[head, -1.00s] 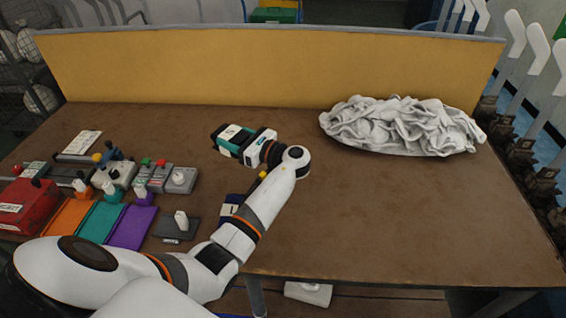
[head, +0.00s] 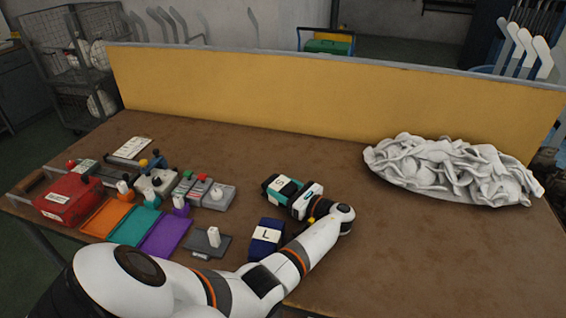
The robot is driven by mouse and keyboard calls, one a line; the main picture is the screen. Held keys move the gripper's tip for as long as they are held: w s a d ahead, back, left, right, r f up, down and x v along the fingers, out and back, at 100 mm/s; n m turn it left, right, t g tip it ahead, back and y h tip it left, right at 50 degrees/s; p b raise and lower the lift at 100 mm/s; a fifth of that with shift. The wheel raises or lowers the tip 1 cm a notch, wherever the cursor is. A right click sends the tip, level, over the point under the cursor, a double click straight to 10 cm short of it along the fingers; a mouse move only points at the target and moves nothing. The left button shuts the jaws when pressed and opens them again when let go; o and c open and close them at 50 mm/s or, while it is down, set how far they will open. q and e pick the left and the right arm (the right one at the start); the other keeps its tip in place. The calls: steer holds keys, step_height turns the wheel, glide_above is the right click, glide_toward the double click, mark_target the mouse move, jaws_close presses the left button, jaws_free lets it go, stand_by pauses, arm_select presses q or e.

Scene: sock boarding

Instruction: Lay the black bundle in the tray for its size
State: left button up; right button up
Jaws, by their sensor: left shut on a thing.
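My left gripper (head: 306,201) is shut on a dark bundle (head: 283,187) with teal parts and a white band. Whether it touches the table is unclear. A second dark, navy-looking bundle (head: 266,238) with a white band marked L lies nearer, beside my left forearm. An orange tray (head: 98,219), a teal tray (head: 135,229) and a purple tray (head: 167,238) lie side by side at the left of the table, left of my gripper. Their bare surfaces show. My right gripper is not in view.
A red box (head: 68,199) stands left of the trays, with several small knobbed devices behind them. A grey plate with a white knob (head: 213,238) lies right of the purple tray. A white crumpled cloth pile (head: 450,172) lies at the right, before the yellow back panel (head: 330,105).

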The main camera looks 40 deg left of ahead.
arm_select(q)
steer(key=o, duration=1.1)
steer(key=shift+c, duration=0.2)
